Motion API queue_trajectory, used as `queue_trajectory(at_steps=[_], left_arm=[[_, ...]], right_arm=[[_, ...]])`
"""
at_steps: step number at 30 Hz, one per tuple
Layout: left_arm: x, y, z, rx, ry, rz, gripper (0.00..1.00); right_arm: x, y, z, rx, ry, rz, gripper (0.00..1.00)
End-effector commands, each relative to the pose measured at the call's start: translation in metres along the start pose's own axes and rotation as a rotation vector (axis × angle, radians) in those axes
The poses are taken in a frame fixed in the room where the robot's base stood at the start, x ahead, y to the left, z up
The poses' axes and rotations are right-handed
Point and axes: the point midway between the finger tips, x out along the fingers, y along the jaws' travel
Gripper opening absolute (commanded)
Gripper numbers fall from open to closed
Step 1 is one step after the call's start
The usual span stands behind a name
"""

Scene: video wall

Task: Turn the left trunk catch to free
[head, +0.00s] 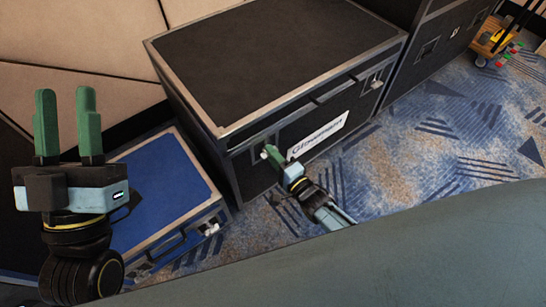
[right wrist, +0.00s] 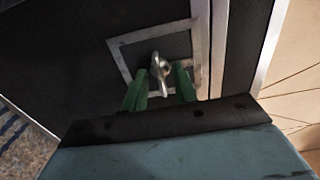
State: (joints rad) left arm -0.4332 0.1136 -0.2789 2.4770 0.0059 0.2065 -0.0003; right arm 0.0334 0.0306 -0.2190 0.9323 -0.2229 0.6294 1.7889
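The black trunk (head: 280,45) with silver edges stands in the middle of the head view. Its left catch (head: 265,151) is partly covered by my right gripper (head: 272,154), which is at the trunk's front. In the right wrist view the catch is a silver winged knob (right wrist: 160,68) in a square recessed plate. The green fingers of my right gripper (right wrist: 160,80) stand apart on either side of the knob; contact cannot be told. The trunk's right catch (head: 376,84) is clear. My left gripper (head: 66,120) is open and empty, raised at the left.
A blue-topped case (head: 165,190) with silver edges sits left of the trunk. Another dark case (head: 440,40) stands to the right. A yellow trolley (head: 495,42) is at the far right. Patterned blue carpet (head: 430,150) is open in front of the trunk.

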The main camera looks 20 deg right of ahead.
Motion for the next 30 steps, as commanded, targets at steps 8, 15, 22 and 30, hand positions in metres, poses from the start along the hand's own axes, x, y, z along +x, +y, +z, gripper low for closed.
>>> queue_trajectory(at_steps=[8,15,22,30], left_arm=[[0.0001,0.0001,-0.0006,0.000,0.005,0.000,0.36],[0.0002,0.0000,-0.0006,0.000,0.005,0.000,0.36],[0.0003,0.0000,-0.0007,0.000,0.004,0.000,0.36],[0.0008,-0.0001,-0.0002,0.000,-0.002,0.000,0.36]], right_arm=[[0.0009,-0.0002,0.0001,0.001,0.000,0.000,0.28],[0.0007,-0.0001,0.0002,0.000,0.000,0.000,0.00],[0.0005,-0.0001,0.0002,-0.023,0.000,0.000,0.00],[0.0003,0.0000,0.0002,-0.161,0.000,0.000,0.00]])
